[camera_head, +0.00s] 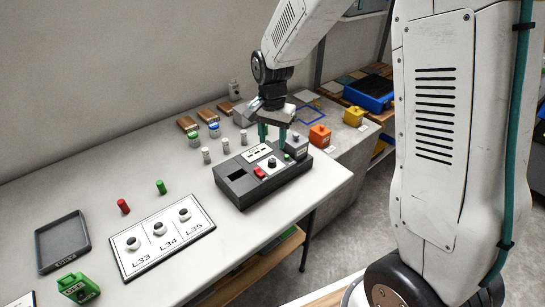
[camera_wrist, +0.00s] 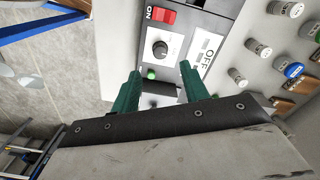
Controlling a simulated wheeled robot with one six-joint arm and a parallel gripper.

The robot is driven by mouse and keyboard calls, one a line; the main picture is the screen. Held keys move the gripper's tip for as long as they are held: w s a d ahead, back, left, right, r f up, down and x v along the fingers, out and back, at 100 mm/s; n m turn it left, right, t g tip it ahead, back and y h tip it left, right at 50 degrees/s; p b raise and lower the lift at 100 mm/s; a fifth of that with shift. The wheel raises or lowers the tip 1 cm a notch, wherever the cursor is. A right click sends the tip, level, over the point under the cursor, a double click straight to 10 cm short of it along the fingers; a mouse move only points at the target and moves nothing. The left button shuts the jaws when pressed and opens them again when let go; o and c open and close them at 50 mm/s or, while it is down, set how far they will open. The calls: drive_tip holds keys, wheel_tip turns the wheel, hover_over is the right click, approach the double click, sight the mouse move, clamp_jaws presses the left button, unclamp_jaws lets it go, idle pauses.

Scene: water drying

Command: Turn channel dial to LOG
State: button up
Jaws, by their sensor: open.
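The channel dial (camera_wrist: 160,48) is a small round dark knob on a white plate, on a dark grey control box (camera_head: 238,186). In the head view the dial (camera_head: 271,163) sits right of a red switch (camera_head: 259,172). Its markings are too small to read, so I cannot tell its setting. My gripper (camera_head: 272,133) is open, with green fingers pointing down above the far side of the box. In the wrist view my gripper (camera_wrist: 160,72) has its fingertips apart, below the dial in the picture. A dark block shows between the fingers; I see no grip on it.
A grey block (camera_head: 297,146) stands by the box's right end, with orange (camera_head: 319,136) and yellow (camera_head: 353,116) blocks beyond. Several small cylinders stand left of the box. A labelled white board (camera_head: 165,241) and dark tray (camera_head: 62,243) lie at front left.

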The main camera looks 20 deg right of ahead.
sight(272, 160)
wheel_tip(272, 160, down, 8)
drive_tip(key=shift+r, duration=0.15)
idle(0.3)
clamp_jaws()
